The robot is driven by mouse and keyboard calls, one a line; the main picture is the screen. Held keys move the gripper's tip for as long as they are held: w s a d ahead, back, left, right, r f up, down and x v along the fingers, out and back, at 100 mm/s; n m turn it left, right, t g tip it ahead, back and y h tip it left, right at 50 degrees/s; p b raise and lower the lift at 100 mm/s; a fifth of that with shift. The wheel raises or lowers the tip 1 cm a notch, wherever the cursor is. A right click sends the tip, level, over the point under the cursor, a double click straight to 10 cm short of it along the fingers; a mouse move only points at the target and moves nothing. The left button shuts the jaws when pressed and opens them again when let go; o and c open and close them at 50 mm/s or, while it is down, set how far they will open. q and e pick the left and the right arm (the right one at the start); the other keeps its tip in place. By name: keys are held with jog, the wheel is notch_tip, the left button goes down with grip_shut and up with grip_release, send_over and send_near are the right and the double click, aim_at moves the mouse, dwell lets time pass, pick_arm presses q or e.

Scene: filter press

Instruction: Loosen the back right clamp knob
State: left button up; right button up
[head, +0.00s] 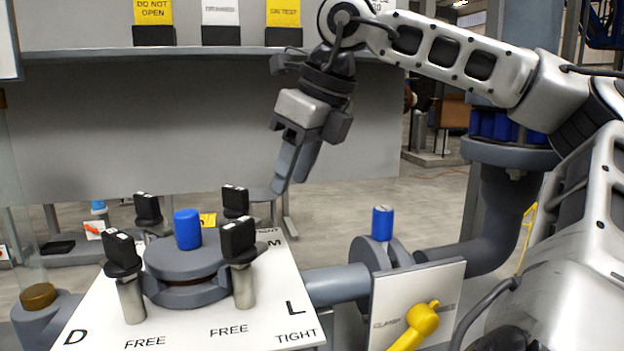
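The back right clamp knob (237,202) is a black block-shaped knob at the far right corner of the white plate (95,318). The other black knobs are the back left (148,208), front left (121,252) and front right (238,240); the front two stand on metal posts. They surround a round grey lid (165,262) with a blue cap (187,229). My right gripper (289,187) hangs above and to the right of the back right knob, fingers down, apart from it. Its fingers look close together, and their gap is unclear. My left gripper is out of view.
A grey pipe (337,285) runs right from the plate to a flange with a blue cap (382,223). A yellow handle (420,322) sits on a panel at front right. A grey shelf ledge (190,52) with tags crosses the back. Plate labels read FREE and TIGHT.

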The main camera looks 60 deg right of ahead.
jog(key=shift+s+d, duration=0.15)
jog(key=shift+s, duration=1.2)
